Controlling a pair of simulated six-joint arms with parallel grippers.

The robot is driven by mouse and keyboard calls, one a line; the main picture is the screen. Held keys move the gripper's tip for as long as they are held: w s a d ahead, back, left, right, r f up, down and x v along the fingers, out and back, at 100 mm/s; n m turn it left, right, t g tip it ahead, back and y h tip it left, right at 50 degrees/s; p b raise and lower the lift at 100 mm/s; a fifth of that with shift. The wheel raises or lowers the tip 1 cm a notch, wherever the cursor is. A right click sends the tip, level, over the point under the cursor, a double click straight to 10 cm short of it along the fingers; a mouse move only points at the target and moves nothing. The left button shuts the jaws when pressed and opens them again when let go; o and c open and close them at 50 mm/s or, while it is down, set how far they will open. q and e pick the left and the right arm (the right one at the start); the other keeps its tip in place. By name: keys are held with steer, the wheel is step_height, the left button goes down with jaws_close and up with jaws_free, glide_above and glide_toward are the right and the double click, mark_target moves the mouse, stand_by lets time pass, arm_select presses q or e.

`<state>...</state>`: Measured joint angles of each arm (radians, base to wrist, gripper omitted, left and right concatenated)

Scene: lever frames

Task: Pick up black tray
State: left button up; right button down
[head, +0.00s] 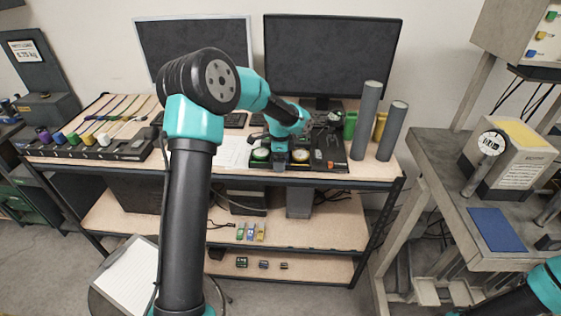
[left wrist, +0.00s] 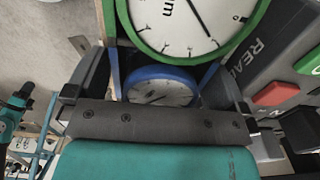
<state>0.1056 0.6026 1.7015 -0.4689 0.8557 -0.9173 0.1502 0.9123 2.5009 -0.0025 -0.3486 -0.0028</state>
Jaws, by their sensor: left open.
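A black tray (head: 322,167) lies on the table in front of the monitors. It carries a green-rimmed gauge (head: 261,154) and a yellow-rimmed gauge (head: 300,155). In the left wrist view, my open left gripper (left wrist: 157,98) faces a green-rimmed dial (left wrist: 185,22) and a blue-rimmed dial (left wrist: 160,88). A dark panel with white lettering (left wrist: 235,65) is beside them. I cannot tell whether the fingers touch the tray. My right gripper is out of view.
Two grey cylinders (head: 368,120) stand right of the tray, near green and yellow containers. A dark rack with coloured knobs (head: 120,152) is at the left. Monitors (head: 330,55) stand behind. White paper (head: 225,150) lies left of the tray. A grey bench (head: 440,160) is at the right.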

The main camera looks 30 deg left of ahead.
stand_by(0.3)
arm_select(q)
steer(key=c, duration=0.8)
steer(key=shift+r, duration=0.15)
steer(key=shift+r, duration=1.65)
steer(key=s+d+r, duration=0.1)
steer(key=s+d, duration=0.7)
steer(key=s, duration=0.5)
steer(key=shift+s+d+r, duration=0.2)
steer(key=shift+s+r, duration=0.05)
steer(key=shift+s, duration=0.1)
